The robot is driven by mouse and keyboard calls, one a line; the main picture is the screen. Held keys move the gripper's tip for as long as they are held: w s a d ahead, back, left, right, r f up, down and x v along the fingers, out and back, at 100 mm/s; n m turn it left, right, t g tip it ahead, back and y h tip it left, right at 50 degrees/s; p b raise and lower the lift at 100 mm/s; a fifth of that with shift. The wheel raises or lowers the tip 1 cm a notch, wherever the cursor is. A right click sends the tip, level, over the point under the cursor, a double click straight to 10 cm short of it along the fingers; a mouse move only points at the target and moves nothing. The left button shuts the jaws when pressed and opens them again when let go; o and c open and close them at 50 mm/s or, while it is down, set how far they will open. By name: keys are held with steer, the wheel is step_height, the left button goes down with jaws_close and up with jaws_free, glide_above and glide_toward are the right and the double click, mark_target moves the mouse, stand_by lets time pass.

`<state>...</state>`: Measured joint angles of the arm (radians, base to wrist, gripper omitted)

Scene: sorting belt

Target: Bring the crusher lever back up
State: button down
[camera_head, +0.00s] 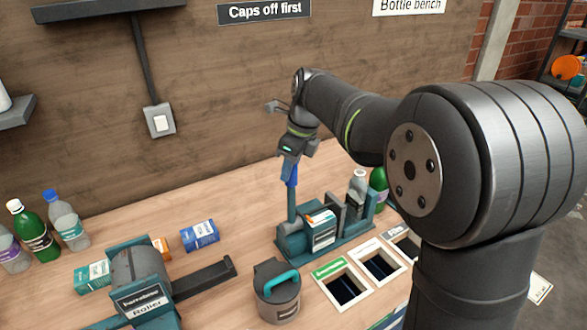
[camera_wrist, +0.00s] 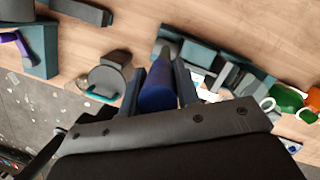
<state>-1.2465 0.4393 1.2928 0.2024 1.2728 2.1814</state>
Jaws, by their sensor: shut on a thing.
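The crusher (camera_head: 296,248) is a teal machine on the wooden bench, with a labelled block on its front. Its lever (camera_head: 291,207) stands about upright at the left end, topped by a blue grip (camera_head: 291,176). My gripper (camera_head: 290,163) is above the lever, shut on the blue grip. In the wrist view the blue grip (camera_wrist: 158,93) sits between my two fingers. A clear bottle (camera_head: 358,187) stands at the crusher's right end; whether it is in or behind the machine I cannot tell.
A grey pot with a teal handle (camera_head: 277,303) stands in front of the crusher, beside framed bench openings (camera_head: 343,284). The roller machine (camera_head: 140,285) is at left. A green bottle (camera_head: 378,186) is at right.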

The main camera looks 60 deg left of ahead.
steer(key=shift+a, duration=0.15)
steer(key=c, duration=1.1)
jaws_free()
steer(key=shift+a, duration=0.1)
steer(key=shift+r, duration=0.15)
steer(key=v, duration=1.7)
steer(key=x, duration=1.7)
steer(key=shift+f, duration=0.2)
